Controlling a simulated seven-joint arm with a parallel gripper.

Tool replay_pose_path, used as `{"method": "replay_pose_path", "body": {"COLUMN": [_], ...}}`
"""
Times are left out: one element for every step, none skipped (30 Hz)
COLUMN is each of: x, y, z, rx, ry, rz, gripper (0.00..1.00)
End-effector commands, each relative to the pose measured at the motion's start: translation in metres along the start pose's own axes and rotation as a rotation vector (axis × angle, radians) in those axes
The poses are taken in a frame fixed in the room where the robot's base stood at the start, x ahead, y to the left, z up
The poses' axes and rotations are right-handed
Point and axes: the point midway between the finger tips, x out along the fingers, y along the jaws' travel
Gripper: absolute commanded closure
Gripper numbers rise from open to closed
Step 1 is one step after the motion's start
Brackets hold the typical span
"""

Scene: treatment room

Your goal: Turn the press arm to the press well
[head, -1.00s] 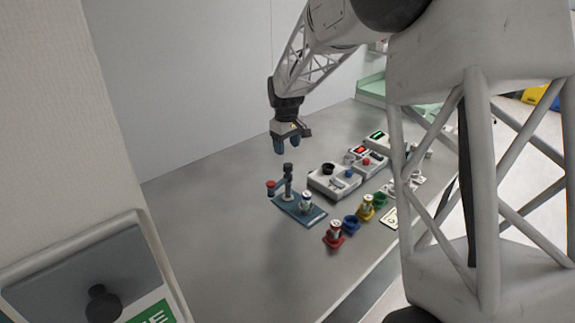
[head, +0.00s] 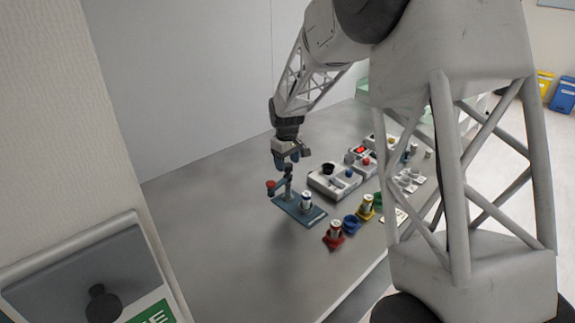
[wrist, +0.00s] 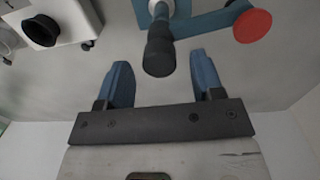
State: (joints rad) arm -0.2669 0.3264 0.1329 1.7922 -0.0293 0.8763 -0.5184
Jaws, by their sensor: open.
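The press has a blue base plate (head: 288,205) and an upright post with a dark knob (wrist: 158,52) on top. The press arm (wrist: 205,24) sticks out from the post and ends in a red disc (head: 270,185), which also shows in the wrist view (wrist: 252,26). In the head view the disc points left, away from the blue-banded vial (head: 307,200) standing at the other end of the base, where the well is hidden. My gripper (head: 287,164) is open and empty above the post. In the wrist view the knob sits just beyond and between the fingertips (wrist: 162,68), with no clear contact.
A white device with a black cup (head: 328,168) stands right of the press, with display units (head: 360,152) behind it. Red (head: 333,240), blue (head: 351,224) and yellow (head: 365,212) holders line the near table edge. The table left of the press is clear.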

Motion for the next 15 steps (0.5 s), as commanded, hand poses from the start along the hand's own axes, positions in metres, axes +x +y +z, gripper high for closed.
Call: {"method": "replay_pose_path", "body": {"x": [0.0045, 0.0066, 0.0090, 0.0104, 0.0116, 0.0128, 0.0135, 0.0139, 0.0141, 0.0142, 0.0142, 0.0142, 0.0141, 0.0141, 0.0141], "y": [0.0000, 0.0000, 0.0000, 0.0000, -0.0001, -0.0001, -0.0001, -0.0001, -0.0001, -0.0001, -0.0001, -0.0001, -0.0001, -0.0001, -0.0001], "z": [0.0001, 0.0001, 0.0002, 0.0002, 0.0002, 0.0003, 0.0003, 0.0002, 0.0003, 0.0003, 0.0003, 0.0003, 0.0003, 0.0003, 0.0002], "rx": [0.000, 0.000, 0.000, 0.000, 0.000, 0.000, 0.000, 0.000, 0.000, 0.000, 0.000, 0.000, 0.000, 0.000, 0.000], "ry": [0.000, -0.001, -0.001, -0.001, -0.001, -0.001, -0.001, -0.001, -0.001, -0.001, -0.001, -0.001, -0.001, -0.001, -0.001], "rz": [0.000, 0.000, 0.000, -0.001, -0.001, -0.001, -0.001, -0.001, 0.000, 0.000, 0.000, 0.000, 0.000, 0.000, 0.000], "gripper": [0.39, 0.39, 0.39, 0.39, 0.39, 0.39, 0.39, 0.39, 0.39, 0.39, 0.39, 0.39, 0.39, 0.39, 0.39]}}
